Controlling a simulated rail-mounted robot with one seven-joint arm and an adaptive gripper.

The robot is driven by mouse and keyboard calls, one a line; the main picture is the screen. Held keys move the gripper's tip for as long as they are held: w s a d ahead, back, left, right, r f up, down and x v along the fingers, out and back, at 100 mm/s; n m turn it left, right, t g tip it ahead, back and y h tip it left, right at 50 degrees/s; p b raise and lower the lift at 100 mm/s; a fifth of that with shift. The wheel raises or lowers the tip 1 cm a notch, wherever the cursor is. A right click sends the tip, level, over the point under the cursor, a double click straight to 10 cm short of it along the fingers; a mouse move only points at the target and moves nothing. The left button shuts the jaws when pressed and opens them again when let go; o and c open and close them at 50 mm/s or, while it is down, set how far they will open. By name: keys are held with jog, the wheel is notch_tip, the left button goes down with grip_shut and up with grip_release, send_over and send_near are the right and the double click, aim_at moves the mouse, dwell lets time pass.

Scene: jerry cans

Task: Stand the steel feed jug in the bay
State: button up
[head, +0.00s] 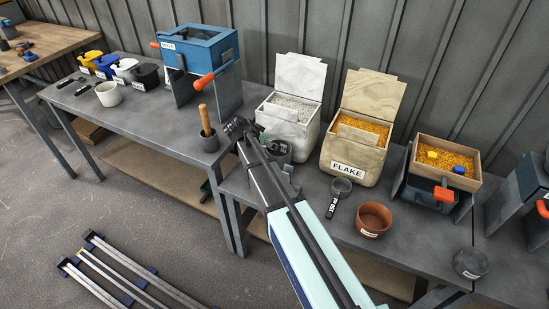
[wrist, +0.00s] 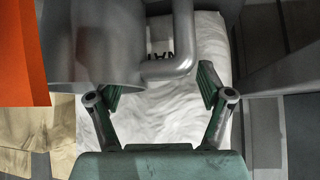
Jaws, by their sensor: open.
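The steel feed jug (wrist: 95,45) fills the upper left of the wrist view, a grey metal cylinder with a bent handle (wrist: 182,45) on its right. In the head view a grey vessel that looks like the jug (head: 284,149) stands on the bench, partly hidden by my arm. My gripper (wrist: 158,84) is open and empty. In the wrist view the handle's lower bend shows between its fingertips; I cannot tell whether they touch. I cannot make out which place is the bay.
A white bin (head: 308,127) and the FLAKE bin (head: 351,157) stand behind my arm. A scoop (head: 339,193), a terracotta pot (head: 373,219) and a grey bowl (head: 471,263) lie to the right. A grey cup with a wooden-handled tool (head: 208,140) stands close left of my gripper.

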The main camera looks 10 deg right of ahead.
grip_shut()
jog(key=shift+r, duration=0.1)
dwell(0.3)
